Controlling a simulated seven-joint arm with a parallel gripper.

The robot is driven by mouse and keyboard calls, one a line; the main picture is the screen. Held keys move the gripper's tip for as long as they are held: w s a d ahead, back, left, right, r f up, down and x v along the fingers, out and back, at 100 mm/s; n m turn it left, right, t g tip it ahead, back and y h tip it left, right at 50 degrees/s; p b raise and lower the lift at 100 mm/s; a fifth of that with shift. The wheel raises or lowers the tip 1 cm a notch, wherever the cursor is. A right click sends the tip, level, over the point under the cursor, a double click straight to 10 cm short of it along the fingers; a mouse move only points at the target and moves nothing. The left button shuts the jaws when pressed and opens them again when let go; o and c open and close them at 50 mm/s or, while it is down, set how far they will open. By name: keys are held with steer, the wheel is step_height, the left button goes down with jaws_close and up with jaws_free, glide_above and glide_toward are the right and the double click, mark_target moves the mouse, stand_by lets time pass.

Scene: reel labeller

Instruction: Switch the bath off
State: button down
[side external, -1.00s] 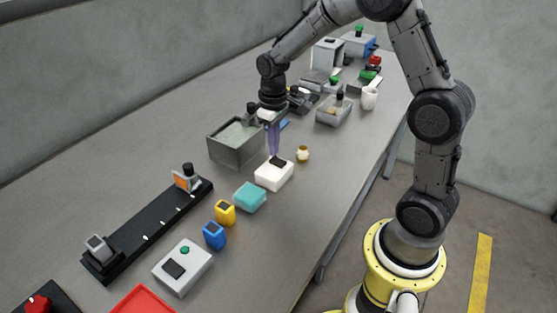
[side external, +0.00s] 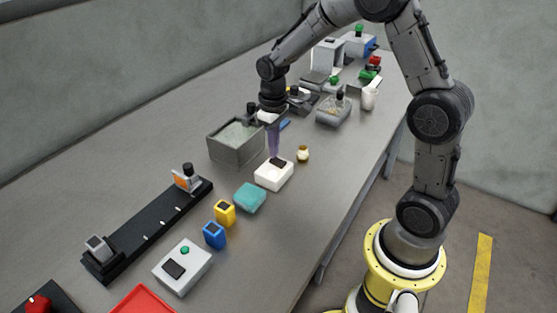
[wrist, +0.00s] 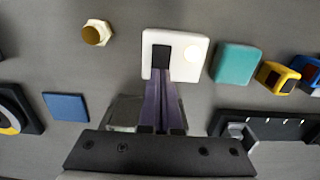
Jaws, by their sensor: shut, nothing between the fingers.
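The bath (side external: 224,155) is a grey open-topped tank with pale contents, left of my gripper in the side view. A white box (side external: 268,181) with a black switch (side external: 279,161) on top stands just in front of it. In the wrist view the box (wrist: 180,76) shows the black switch (wrist: 162,53) and a pale, bright round spot. My gripper (side external: 274,154) points down with its purple fingers together and nothing held. In the wrist view its fingertips (wrist: 162,78) are at the near edge of the switch; I cannot tell whether they touch it.
A teal block (side external: 250,198), a yellow block (side external: 225,213) and a blue block (side external: 214,236) stand left of the white box in the wrist view's right-hand direction. A black rail (side external: 150,232) lies along the bench.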

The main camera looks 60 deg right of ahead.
steer(key=shift+f, duration=0.6)
stand_by(0.3)
steer(key=shift+r, duration=3.55)
steer(key=s+a+r+n+t, duration=0.1)
steer(key=s+a+r+t, duration=0.4)
steer(key=s+r, duration=0.55)
steer(key=s+a+f+m, duration=0.1)
steer(key=s+a, duration=0.1)
steer(key=s, duration=0.9)
steer(key=shift+s+a+f+t, duration=0.15)
steer(key=shift+a+f+t, duration=0.15)
steer(key=shift+a, duration=0.1)
